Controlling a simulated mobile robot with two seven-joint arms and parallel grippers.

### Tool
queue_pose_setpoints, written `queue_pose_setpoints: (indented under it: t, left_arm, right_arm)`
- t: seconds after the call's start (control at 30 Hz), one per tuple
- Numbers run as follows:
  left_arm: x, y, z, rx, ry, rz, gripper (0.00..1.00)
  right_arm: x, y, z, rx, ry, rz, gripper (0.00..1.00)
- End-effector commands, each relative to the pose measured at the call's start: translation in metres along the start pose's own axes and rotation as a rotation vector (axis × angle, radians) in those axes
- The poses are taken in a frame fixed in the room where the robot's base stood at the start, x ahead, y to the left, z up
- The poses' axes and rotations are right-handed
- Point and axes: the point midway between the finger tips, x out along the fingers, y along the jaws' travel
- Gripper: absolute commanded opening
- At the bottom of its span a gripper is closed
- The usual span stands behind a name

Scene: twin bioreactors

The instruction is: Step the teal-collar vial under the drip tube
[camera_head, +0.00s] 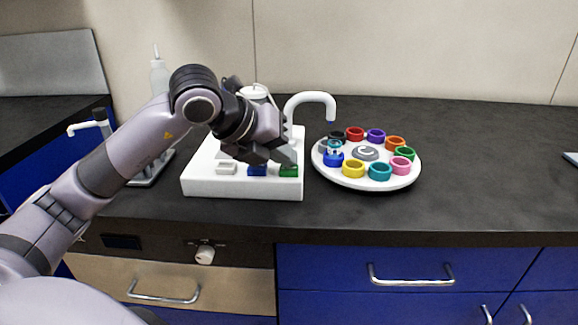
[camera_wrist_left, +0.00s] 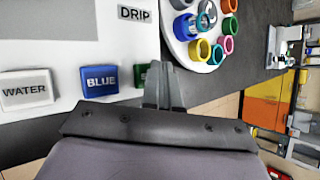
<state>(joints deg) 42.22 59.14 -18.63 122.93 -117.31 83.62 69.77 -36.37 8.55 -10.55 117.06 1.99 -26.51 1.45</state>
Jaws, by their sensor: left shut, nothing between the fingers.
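The teal collar (camera_head: 380,171) sits at the front of a white round turntable (camera_head: 350,182), between the yellow and pink collars. It also shows in the left wrist view (camera_wrist_left: 217,55). The white drip tube (camera_head: 310,97) arches from the white station, its mouth over the turntable's left side, near the blue collar (camera_head: 333,160). A clear vial with blue in it stands in the blue collar. My left gripper (camera_head: 288,160) is shut and empty, just above the green button (camera_head: 289,171) and partly hiding it in the left wrist view. I cannot tell whether they touch.
The white station (camera_head: 240,188) also bears a white WATER button (camera_wrist_left: 25,88) and a blue button (camera_wrist_left: 100,80). A DRIP label (camera_wrist_left: 134,13) is beside the turntable. The dark counter right of the turntable is mostly clear.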

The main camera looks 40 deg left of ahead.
Motion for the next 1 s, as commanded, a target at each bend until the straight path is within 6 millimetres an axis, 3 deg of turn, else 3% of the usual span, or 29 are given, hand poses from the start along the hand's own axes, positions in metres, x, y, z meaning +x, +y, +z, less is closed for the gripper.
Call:
queue_pose_setpoints:
  t: [0.77, 1.0]
  left_arm:
    - [-0.013, -0.010, 0.009, 0.000, 0.001, 0.000, 0.00]
    - [-0.028, -0.021, 0.021, 0.000, 0.001, 0.000, 0.00]
  right_arm:
    - [-0.009, -0.001, -0.011, 0.000, -0.002, 0.000, 0.43]
    - [-0.020, -0.002, -0.025, 0.000, -0.002, 0.000, 0.43]
